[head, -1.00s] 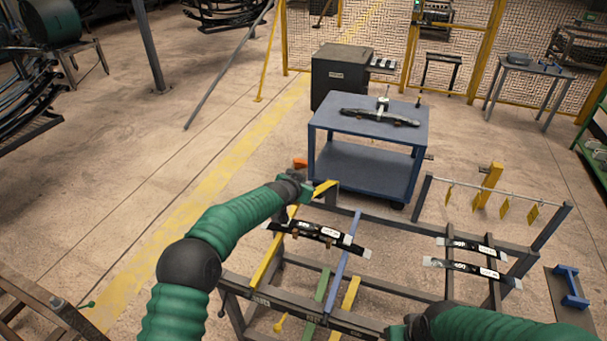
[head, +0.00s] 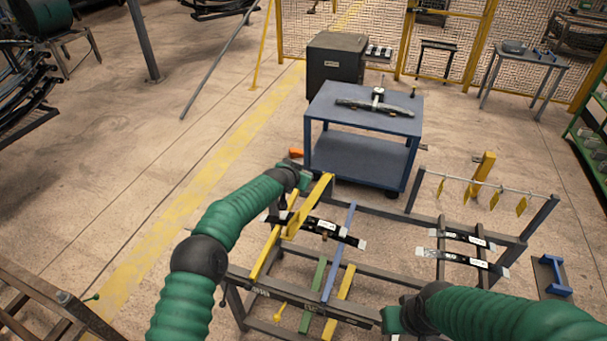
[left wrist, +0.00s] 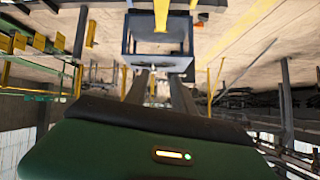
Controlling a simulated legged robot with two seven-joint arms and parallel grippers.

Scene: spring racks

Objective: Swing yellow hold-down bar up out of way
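The yellow hold-down bar (head: 309,207) slants up from the front rack, its far end raised near the blue cart. It also shows at the top of the left wrist view (left wrist: 161,14). My left gripper (head: 281,212) is beside the bar, on its left. In the left wrist view its two dark fingers (left wrist: 160,88) stand apart with nothing seen between them. I cannot tell whether it touches the bar. A black leaf spring (head: 327,229) with white labels lies across the rack below the bar. My right gripper (head: 391,320) is low at the front; its fingers are hidden.
A blue cart (head: 360,158) with a spring on top stands behind the rack (head: 375,274). More springs (head: 462,258) lie on the right side, below a rail with yellow tags (head: 494,200). The floor left of the rack is clear.

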